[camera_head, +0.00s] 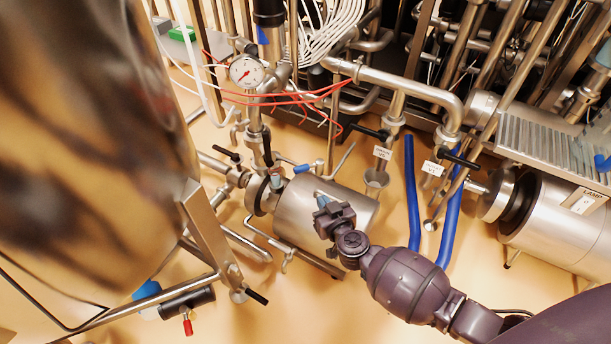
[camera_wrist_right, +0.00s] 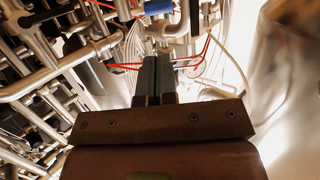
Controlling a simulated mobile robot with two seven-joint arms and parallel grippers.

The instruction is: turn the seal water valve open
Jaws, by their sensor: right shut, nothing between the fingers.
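A small valve with a blue handle (camera_head: 302,168) sits on the thin pipework just above the steel pump cylinder (camera_head: 300,212). It may be the seal water valve, but no readable label on it confirms this. My right gripper (camera_head: 324,205) is over the right part of the cylinder, below and to the right of the blue handle, apart from it. Its two fingers (camera_wrist_right: 159,78) are together and empty in the right wrist view. A blue part (camera_wrist_right: 158,6) shows beyond them at the top edge there; I cannot tell whether it is the same handle. My left gripper is not in view.
Two black-handled valves with white tags (camera_head: 383,152) (camera_head: 433,168) stand to the right, near blue hoses (camera_head: 412,190). A pressure gauge (camera_head: 246,72) and red wires are above. A large steel vessel (camera_head: 90,120) fills the left. A red-handled valve (camera_head: 187,325) is low left.

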